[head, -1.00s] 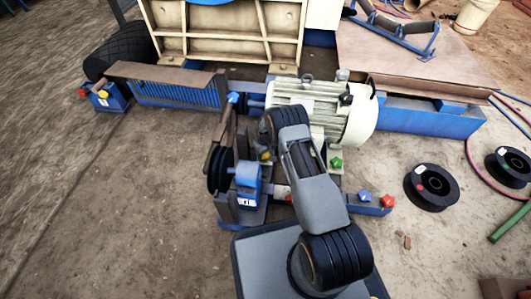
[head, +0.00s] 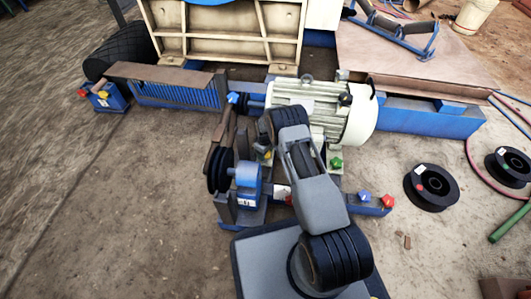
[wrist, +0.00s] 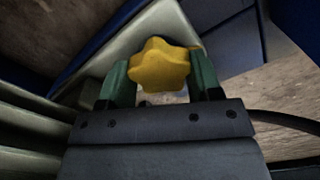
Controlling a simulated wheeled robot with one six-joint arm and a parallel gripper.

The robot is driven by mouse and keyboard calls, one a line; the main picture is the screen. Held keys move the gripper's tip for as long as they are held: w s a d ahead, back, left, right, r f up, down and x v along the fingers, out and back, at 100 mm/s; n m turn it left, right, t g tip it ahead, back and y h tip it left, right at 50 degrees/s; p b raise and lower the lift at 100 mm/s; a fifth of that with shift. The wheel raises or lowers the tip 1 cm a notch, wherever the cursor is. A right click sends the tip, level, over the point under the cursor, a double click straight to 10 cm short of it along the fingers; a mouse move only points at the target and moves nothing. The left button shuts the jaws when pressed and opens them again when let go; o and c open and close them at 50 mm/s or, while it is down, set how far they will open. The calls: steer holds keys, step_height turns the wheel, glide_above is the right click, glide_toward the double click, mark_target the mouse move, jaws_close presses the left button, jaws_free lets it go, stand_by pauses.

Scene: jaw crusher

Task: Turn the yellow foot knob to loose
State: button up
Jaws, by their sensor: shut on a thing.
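The yellow foot knob (wrist: 159,66) is star-shaped and sits between the two green fingers of my gripper (wrist: 160,82) in the wrist view. The fingers press on it from both sides, so my gripper is shut on it. In the head view only a small bit of the yellow knob (head: 268,154) shows beside my arm, at the foot of the cream motor (head: 318,108). My arm hides my gripper there. I cannot tell from the frames how tight the knob is.
A green knob (head: 336,163) stands right of my arm. A blue knob (head: 364,196) and a red knob (head: 389,201) sit on the blue rail in front. A blue bearing block with a black pulley (head: 219,171) stands to the left. Black wheels (head: 431,186) lie on the ground at right.

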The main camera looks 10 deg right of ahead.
steer(key=o, duration=0.9)
step_height(320, 180, up, 14)
steer(key=p, duration=0.6)
steer(key=shift+f, duration=0.1)
